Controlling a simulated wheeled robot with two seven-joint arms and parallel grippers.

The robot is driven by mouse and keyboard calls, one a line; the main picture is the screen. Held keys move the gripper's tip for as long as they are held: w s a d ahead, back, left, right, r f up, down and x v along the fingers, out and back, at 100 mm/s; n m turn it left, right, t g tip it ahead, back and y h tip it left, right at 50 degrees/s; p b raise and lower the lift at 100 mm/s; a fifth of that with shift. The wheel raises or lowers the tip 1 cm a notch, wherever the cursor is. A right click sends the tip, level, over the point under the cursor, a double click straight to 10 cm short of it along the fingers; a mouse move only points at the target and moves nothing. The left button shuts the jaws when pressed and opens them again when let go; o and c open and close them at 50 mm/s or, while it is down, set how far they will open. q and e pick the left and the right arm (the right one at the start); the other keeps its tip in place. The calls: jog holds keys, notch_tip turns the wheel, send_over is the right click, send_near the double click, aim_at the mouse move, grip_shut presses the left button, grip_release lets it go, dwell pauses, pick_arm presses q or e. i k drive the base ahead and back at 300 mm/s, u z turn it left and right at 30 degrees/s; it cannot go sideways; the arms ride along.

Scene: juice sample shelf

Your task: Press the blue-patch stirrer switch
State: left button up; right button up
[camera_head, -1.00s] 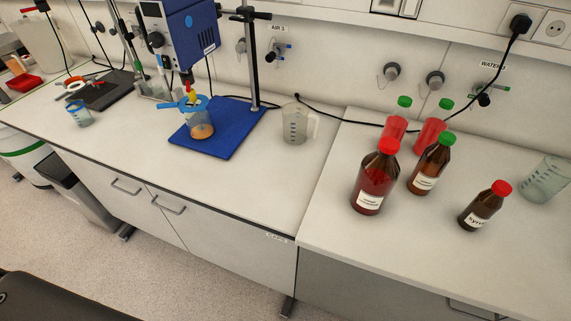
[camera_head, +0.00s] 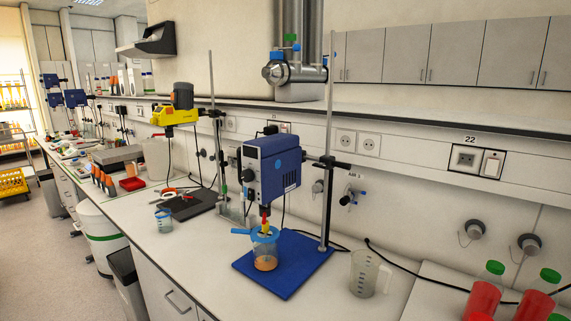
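A blue overhead stirrer (camera_head: 285,172) with a grey front panel (camera_head: 251,178) hangs on a metal stand (camera_head: 327,180) over a blue base plate (camera_head: 300,262), in the middle of the head view. A small round light-blue patch shows on its side. Small controls show on the front panel, but they are too small to tell which is the switch. Below the stirrer, a beaker (camera_head: 264,262) with orange liquid stands on the plate, under a blue ring-shaped piece (camera_head: 264,234). Neither of my grippers is in view.
A yellow and grey stirrer (camera_head: 176,112) stands farther back on the left. A clear jug (camera_head: 363,273) stands right of the blue plate, and red bottles with green caps (camera_head: 487,292) are at the lower right. A small blue-rimmed beaker (camera_head: 163,221) stands at the left. The bench front is clear.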

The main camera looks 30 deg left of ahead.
aim_at(251, 192)
jog(key=z, duration=2.9)
jog(key=k, duration=2.95)
jog(key=u, duration=2.15)
jog(key=i, duration=1)
